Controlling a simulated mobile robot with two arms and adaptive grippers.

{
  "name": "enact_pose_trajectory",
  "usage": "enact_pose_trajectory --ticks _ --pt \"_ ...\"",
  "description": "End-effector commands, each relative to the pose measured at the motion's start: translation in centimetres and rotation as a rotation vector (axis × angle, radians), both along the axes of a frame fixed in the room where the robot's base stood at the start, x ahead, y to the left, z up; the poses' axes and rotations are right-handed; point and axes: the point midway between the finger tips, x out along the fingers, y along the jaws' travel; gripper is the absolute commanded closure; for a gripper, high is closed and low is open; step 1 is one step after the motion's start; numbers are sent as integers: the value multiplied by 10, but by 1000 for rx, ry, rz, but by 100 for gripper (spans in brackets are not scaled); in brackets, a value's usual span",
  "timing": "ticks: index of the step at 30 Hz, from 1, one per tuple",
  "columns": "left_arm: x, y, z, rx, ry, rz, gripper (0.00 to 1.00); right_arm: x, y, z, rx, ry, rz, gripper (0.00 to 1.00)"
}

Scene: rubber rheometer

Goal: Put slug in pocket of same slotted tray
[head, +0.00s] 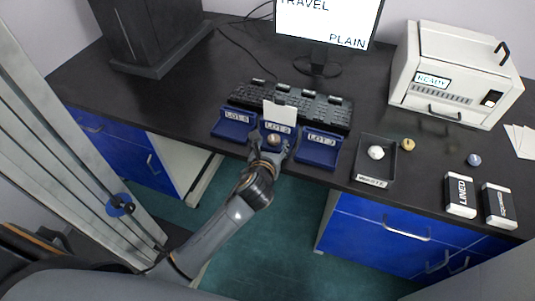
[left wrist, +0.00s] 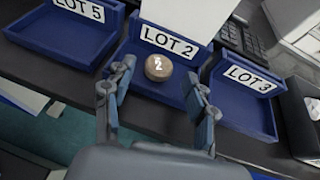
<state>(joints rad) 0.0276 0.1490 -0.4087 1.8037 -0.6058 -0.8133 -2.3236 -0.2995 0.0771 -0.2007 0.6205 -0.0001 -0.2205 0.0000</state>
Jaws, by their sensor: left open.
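Three blue trays stand in a row at the desk's front edge: the LOT 5 tray (head: 232,133), the LOT 2 tray (head: 264,151) and the LOT 3 tray (head: 317,160). A white card (head: 279,113) stands upright at the back of the LOT 2 tray. A small tan round slug (left wrist: 158,67) marked 2 sits in that tray in front of its label; it also shows in the head view (head: 273,138). My left gripper (left wrist: 158,78) is open, with a finger on either side of the slug. Contact cannot be told. My right gripper is not in view.
A black waste tray (head: 358,170) holding a white lump is right of the trays. A brass-coloured piece (head: 408,144), a grey-blue piece (head: 474,160) and two boxes (head: 460,194) lie farther right. A keyboard (head: 325,112) is close behind the trays. A white machine (head: 452,75) stands back right.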

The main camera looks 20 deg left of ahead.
Motion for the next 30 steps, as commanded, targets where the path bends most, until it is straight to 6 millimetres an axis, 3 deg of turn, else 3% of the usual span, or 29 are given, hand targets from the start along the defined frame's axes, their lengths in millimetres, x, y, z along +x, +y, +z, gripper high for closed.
enact_pose_trajectory --ticks 6,12,18,24,28,30 --pt "-46 -6 19 1 1 -3 43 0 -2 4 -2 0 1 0" --pt "-77 -10 32 0 1 -1 43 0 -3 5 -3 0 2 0" --pt "-90 -12 38 0 0 0 43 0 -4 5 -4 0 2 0" --pt "-91 -12 38 0 0 0 43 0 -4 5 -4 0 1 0" --pt "-90 -11 20 -47 25 17 43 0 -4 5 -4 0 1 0" --pt "-91 -11 -13 -139 71 53 43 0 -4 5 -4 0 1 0"
